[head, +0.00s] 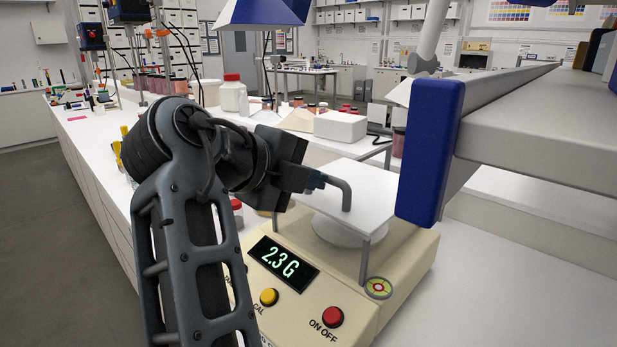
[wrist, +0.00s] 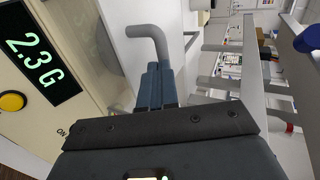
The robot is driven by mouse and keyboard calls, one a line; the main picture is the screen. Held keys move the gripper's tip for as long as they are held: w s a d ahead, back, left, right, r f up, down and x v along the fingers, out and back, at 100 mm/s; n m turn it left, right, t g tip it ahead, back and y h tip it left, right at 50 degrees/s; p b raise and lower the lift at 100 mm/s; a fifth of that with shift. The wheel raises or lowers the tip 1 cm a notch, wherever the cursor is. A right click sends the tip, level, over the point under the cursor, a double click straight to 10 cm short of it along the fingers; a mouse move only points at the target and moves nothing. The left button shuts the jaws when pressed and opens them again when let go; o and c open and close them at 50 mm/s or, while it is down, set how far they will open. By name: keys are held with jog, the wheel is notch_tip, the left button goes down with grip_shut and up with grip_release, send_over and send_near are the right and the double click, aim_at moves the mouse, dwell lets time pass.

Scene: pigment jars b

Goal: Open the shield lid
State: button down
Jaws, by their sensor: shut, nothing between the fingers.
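The shield lid (head: 367,193) is a flat white plate lying level on thin grey posts over the round pan (head: 345,230) of a cream balance (head: 400,262). A bent grey handle (head: 346,193) stands on the lid; it also shows in the wrist view (wrist: 150,38). My gripper (head: 318,182) is at the handle's left end, over the lid. In the wrist view my gripper's fingers (wrist: 156,72) are together, with the handle just beyond their tips. I cannot tell whether they touch it. The balance display reads 2.3 G.
A blue-ended grey arm or shelf (head: 430,150) stands close on the right of the lid. A white box (head: 340,126) and several jars are on the bench behind. A white jar with a red cap (head: 233,93) stands at the back left.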

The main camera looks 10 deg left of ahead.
jog(key=b, duration=0.6)
send_over(366, 179)
jog(key=s, duration=0.1)
jog(key=shift+a+f, duration=0.1)
jog(key=shift+a, duration=0.3)
jog(key=shift+w+d, duration=0.4)
jog(key=shift+w, duration=0.2)
jog(key=shift+s, duration=0.15)
